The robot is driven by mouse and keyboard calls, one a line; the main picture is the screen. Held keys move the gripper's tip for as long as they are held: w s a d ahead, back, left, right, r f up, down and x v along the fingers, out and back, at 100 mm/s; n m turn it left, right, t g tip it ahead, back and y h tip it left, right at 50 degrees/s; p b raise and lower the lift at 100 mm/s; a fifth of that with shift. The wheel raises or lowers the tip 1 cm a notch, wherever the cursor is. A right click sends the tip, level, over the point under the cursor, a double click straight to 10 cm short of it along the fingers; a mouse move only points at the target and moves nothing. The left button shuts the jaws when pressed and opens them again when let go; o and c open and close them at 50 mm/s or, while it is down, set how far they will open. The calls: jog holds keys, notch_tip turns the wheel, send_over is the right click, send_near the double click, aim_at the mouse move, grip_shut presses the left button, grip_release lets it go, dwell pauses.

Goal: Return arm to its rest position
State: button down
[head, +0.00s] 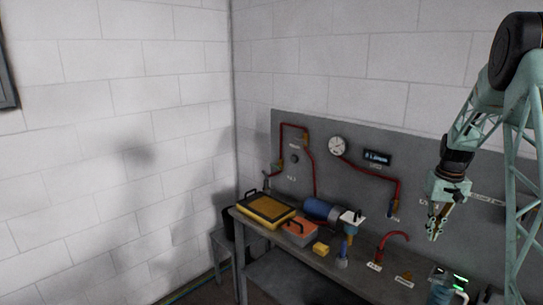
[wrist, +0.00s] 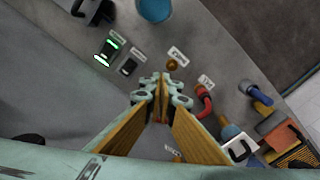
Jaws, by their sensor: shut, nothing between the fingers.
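My gripper (head: 435,228) is at the right of the head view, pointing down above the right part of the workbench (head: 313,262). In the wrist view my gripper (wrist: 160,82) has its fingertips together with nothing between them. My arm hangs down to it from the upper right of the head view. The gripper is apart from the bench top and touches nothing that I can see.
On the bench are a yellow-and-black case (head: 266,208), an orange box (head: 299,232), a blue cylinder (head: 320,209), a yellow block (head: 320,249) and a red bent pipe (head: 393,238). A device with green lights (wrist: 106,52) stands near the gripper. A grey panel with a gauge (head: 337,146) rises behind.

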jog(key=s+a+r+n+t+b, duration=0.1)
jog(key=s+a+r+b, duration=0.1)
jog(key=s+a+r, duration=1)
jog(key=s+a+r+t+b, duration=0.1)
jog(key=s+a+r+b, duration=0.2)
jog(key=s+a+r, duration=0.85)
jog(key=s+a+f+b, duration=0.1)
jog(key=s+a+f, duration=0.1)
jog(key=s+a, duration=0.3)
jog(key=s+a+f+n+t+b, duration=0.1)
jog(key=s+a, duration=0.4)
jog(key=s, duration=0.9)
jog(key=s+a+f+b, duration=0.3)
jog(key=s+a, duration=0.3)
jog(key=s, duration=0.3)
jog(key=shift+s+n, duration=0.3)
jog(key=shift+s, duration=0.1)
